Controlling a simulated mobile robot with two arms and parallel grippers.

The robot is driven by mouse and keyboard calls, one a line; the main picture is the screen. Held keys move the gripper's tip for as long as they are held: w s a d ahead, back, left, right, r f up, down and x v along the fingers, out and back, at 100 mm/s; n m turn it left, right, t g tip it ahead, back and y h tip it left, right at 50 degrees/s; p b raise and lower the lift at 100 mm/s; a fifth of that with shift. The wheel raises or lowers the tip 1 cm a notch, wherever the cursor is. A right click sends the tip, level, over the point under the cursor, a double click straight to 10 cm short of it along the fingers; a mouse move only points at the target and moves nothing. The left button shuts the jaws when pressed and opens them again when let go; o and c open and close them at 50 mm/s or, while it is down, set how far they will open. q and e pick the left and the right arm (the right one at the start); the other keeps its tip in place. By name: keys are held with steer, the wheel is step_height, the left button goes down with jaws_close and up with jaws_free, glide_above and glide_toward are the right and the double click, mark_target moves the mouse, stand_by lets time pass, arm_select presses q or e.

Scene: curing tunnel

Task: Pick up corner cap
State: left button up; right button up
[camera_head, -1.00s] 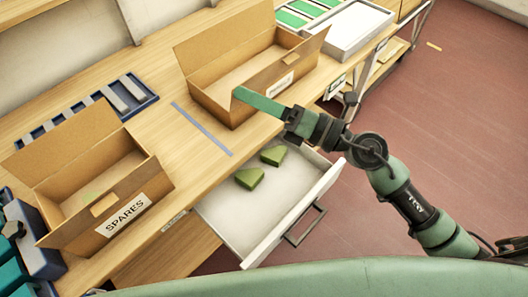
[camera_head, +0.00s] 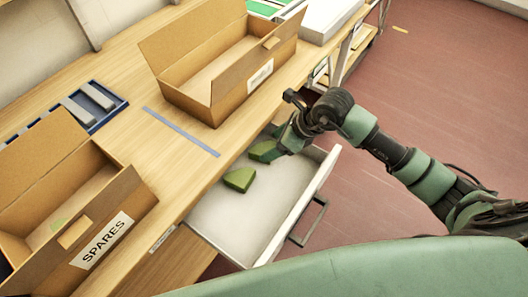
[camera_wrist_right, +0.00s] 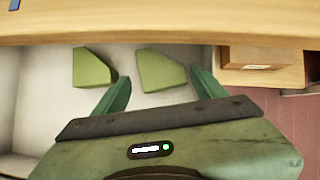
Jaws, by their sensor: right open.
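Two green corner caps lie in the open white drawer: a nearer one (camera_head: 239,179) and a farther one (camera_head: 262,151), the farther partly hidden by my right gripper (camera_head: 279,143). The right wrist view shows both caps, one at left (camera_wrist_right: 93,68) and one at right (camera_wrist_right: 158,70). There my right gripper (camera_wrist_right: 163,84) is open and empty. The right-hand cap appears between the fingertips, just beyond them; the left-hand cap is outside the left finger. I cannot tell whether a finger touches a cap. My left gripper is not in view.
The drawer (camera_head: 222,219) is pulled out under the wooden worktop (camera_head: 165,163). On the worktop stand an open cardboard box (camera_head: 184,101), a SPARES box (camera_head: 128,192) with a green piece inside, and a blue tray (camera_head: 122,104). Red floor is clear at right.

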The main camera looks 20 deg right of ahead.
mark_target(265, 147)
steer(key=x, duration=0.4)
steer(key=shift+w+a+f+p, duration=0.15)
steer(key=shift+w+f+p, duration=0.05)
steer(key=shift+f+p, duration=0.1)
steer(key=shift+r, duration=0.1)
steer(key=c, duration=1.1)
